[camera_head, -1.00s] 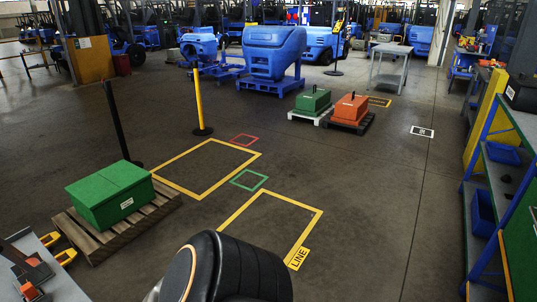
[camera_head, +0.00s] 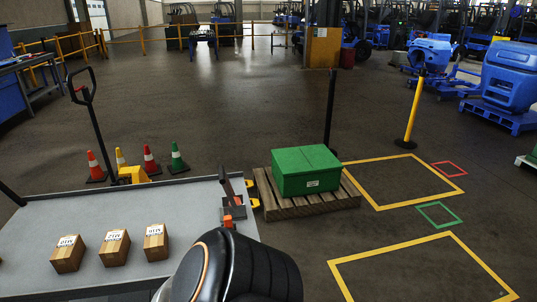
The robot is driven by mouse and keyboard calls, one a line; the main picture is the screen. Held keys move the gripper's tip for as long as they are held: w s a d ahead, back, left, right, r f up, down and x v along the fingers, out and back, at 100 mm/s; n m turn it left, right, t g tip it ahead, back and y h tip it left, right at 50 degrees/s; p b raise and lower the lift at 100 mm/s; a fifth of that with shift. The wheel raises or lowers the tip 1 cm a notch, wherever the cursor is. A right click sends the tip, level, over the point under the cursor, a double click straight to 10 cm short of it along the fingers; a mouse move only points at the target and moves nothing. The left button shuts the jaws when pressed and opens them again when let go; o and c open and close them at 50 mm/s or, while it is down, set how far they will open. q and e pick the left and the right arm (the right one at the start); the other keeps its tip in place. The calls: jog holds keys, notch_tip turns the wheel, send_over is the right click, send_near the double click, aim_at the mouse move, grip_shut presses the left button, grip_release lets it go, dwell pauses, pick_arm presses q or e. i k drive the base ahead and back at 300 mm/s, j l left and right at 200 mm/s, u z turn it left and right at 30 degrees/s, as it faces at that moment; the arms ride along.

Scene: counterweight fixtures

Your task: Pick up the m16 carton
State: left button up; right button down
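Three small brown cartons with white labels stand in a row on a grey tabletop (camera_head: 120,205) at the lower left: a left carton (camera_head: 68,258), a middle carton (camera_head: 115,252) and a right carton (camera_head: 155,247). The labels are small and seen upside down. Neither of my grippers is in view. A black part of my own body with an orange ring fills the bottom middle.
A dark tool with orange parts (camera_head: 232,205) lies at the table's right end. Beyond it a green box (camera_head: 307,172) sits on a wooden pallet (camera_head: 336,199). Several traffic cones (camera_head: 150,160) and a pallet truck handle (camera_head: 82,88) stand behind the table. Marked floor lies right.

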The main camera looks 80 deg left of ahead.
aim_at(156, 248)
jog(key=u, duration=3.5)
jog(key=i+j+z, duration=0.1)
jog(key=j, duration=0.2)
